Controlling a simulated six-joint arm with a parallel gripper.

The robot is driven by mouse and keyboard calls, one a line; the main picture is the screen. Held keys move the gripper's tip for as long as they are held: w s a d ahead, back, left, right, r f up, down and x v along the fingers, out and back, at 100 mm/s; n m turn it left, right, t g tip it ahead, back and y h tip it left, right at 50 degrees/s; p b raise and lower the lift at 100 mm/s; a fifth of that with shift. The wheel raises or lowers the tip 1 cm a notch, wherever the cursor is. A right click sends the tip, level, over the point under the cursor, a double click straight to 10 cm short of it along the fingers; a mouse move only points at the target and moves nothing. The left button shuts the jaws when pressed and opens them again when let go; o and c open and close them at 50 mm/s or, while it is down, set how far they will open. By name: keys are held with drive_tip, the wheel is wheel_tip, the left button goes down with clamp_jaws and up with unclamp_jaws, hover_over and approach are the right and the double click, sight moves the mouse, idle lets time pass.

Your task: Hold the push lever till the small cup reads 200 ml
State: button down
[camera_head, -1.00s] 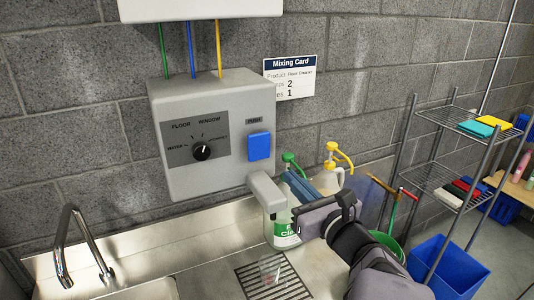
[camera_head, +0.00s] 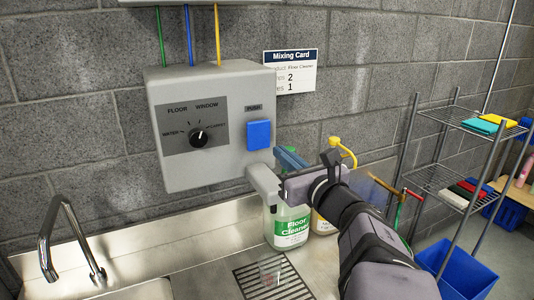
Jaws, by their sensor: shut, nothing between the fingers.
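The blue push lever (camera_head: 259,135) is on the right side of the grey dispenser's front, under a PUSH label. The clear small cup (camera_head: 269,272) stands on the drain grate (camera_head: 285,284), below the grey spout (camera_head: 263,181). Its marks and any liquid level are too small to read. My gripper (camera_head: 289,157) is shut and empty, to the right of and slightly below the push lever, close to the spout. It appears apart from the lever. The arm partly hides the bottles behind it.
The dispenser's dial (camera_head: 199,136) sits left of the lever. A Floor Cleaner bottle (camera_head: 290,226) and a yellow-capped jug (camera_head: 325,222) stand behind the arm. A faucet (camera_head: 70,235) is at left; a wire rack (camera_head: 455,180) and blue bin (camera_head: 455,270) are at right.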

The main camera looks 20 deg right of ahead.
sight(261, 133)
drive_tip(key=w+p, duration=0.3)
drive_tip(key=w, duration=0.4)
drive_tip(key=shift+w+r, duration=0.15)
drive_tip(key=shift+w, duration=0.15)
drive_tip(key=shift+w+p, duration=0.5)
drive_tip(key=shift+w, duration=0.1)
drive_tip(key=shift+f, duration=0.2)
drive_tip(key=shift+w+f+b, duration=0.1)
drive_tip(key=shift+w+b, duration=0.05)
drive_tip(key=shift+b, duration=0.25)
drive_tip(key=shift+w+b, duration=0.7)
drive_tip(key=shift+b, duration=0.4)
drive_tip(key=shift+r, duration=0.5)
